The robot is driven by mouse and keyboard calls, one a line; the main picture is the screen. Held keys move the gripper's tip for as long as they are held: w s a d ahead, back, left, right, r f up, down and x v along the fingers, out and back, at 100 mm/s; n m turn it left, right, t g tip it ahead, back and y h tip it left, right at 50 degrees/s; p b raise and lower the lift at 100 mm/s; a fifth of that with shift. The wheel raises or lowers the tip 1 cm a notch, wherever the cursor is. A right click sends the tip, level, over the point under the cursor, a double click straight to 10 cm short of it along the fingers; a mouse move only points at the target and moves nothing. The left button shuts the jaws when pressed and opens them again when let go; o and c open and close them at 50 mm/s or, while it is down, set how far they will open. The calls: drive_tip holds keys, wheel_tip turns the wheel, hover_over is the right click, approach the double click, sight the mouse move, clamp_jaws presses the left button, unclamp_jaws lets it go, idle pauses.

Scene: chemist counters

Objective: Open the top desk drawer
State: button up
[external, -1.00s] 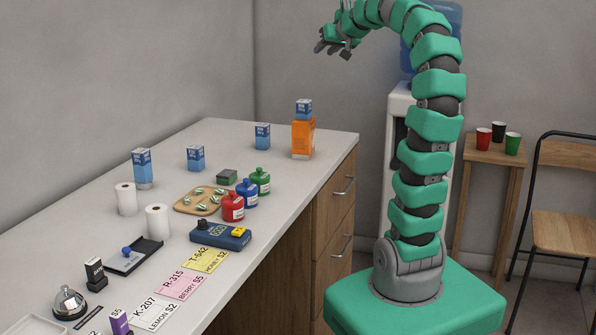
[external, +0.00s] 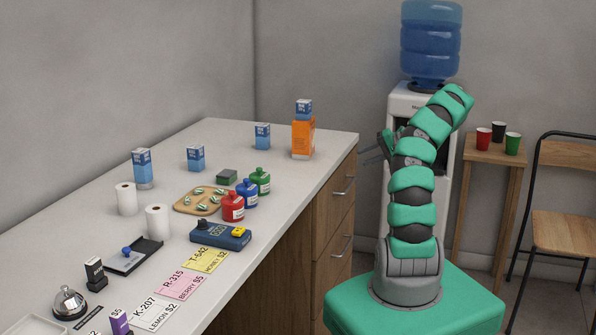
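The desk's top drawer (external: 328,207) is a wooden front under the right end of the pale counter, and it looks closed. Its metal bar handle (external: 344,187) faces right, toward my arm. My gripper (external: 369,154) is right of the desk's far right corner, a little above handle height in the picture. Its dark fingers point left and look spread apart, with nothing between them. They are apart from the handle. My own arm hides the gripper's rear part.
A second drawer (external: 333,254) with a similar handle sits below. An orange carton (external: 302,139) stands near the counter's far right corner. A water cooler (external: 407,103) stands behind my arm. A side table (external: 492,153) with cups and a chair (external: 563,230) are at right.

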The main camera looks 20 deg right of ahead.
drive_tip(key=s+d+f+m+t+y, duration=0.1)
drive_tip(key=s+d+f+m+t, duration=0.3)
drive_tip(key=d+f, duration=0.5)
drive_tip(key=s+a+f+b+x, duration=0.1)
drive_tip(key=b+x, duration=0.1)
drive_tip(key=x, duration=1.2)
drive_tip(key=shift+s+n+g+b, duration=0.25)
drive_tip(key=shift+n+g+b, duration=0.05)
drive_tip(key=shift+n+b, duration=0.1)
clamp_jaws()
